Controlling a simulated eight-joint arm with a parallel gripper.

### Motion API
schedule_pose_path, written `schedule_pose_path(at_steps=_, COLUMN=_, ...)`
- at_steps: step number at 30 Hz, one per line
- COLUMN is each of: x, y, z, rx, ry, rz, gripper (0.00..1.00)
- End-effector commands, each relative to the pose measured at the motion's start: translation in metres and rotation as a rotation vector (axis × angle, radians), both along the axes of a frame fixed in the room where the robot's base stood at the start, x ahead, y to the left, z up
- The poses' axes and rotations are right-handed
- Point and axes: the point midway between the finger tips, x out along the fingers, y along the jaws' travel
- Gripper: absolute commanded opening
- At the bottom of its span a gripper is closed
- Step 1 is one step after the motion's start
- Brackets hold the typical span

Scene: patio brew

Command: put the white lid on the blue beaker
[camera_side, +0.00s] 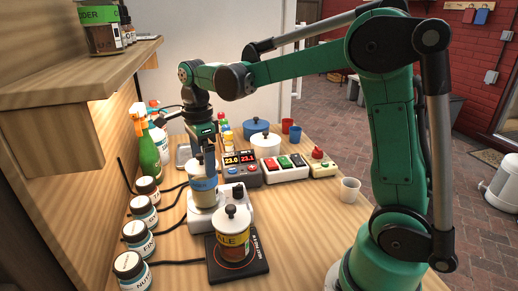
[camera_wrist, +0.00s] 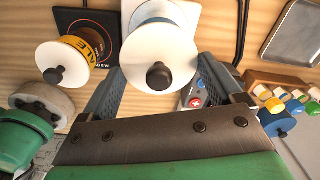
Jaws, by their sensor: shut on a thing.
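The blue beaker (camera_side: 203,184) is a clear upright vessel with a blue band, standing on a white plate device (camera_side: 238,207). Its blue-marked side (camera_wrist: 158,12) shows at the top of the wrist view. The white lid (camera_wrist: 160,50), a round disc with a black knob, lies over the beaker's mouth in the wrist view. My gripper (camera_wrist: 162,68) has a finger on each side of the lid and is shut on it.
A yellow-labelled beaker (camera_side: 232,241) with its own white knobbed lid stands on a black hot plate (camera_side: 256,266) in front. A display box (camera_side: 240,168) stands behind right.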

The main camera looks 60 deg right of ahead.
Motion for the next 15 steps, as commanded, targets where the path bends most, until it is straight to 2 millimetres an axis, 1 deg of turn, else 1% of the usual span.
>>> schedule_pose_path(at_steps=5, x=0.0000, y=0.0000, z=-0.0054, rx=0.000, ry=0.000, rz=0.000, gripper=0.38)
schedule_pose_path(at_steps=6, x=0.0000, y=0.0000, z=-0.0062, rx=0.000, ry=0.000, rz=0.000, gripper=0.90)
schedule_pose_path(at_steps=7, x=0.0000, y=0.0000, z=-0.0059, rx=0.000, ry=0.000, rz=0.000, gripper=0.98)
schedule_pose_path(at_steps=8, x=0.0000, y=0.0000, z=-0.0058, rx=0.000, ry=0.000, rz=0.000, gripper=1.00)
schedule_pose_path(at_steps=15, x=0.0000, y=0.0000, z=-0.0048, rx=0.000, ry=0.000, rz=0.000, gripper=1.00)
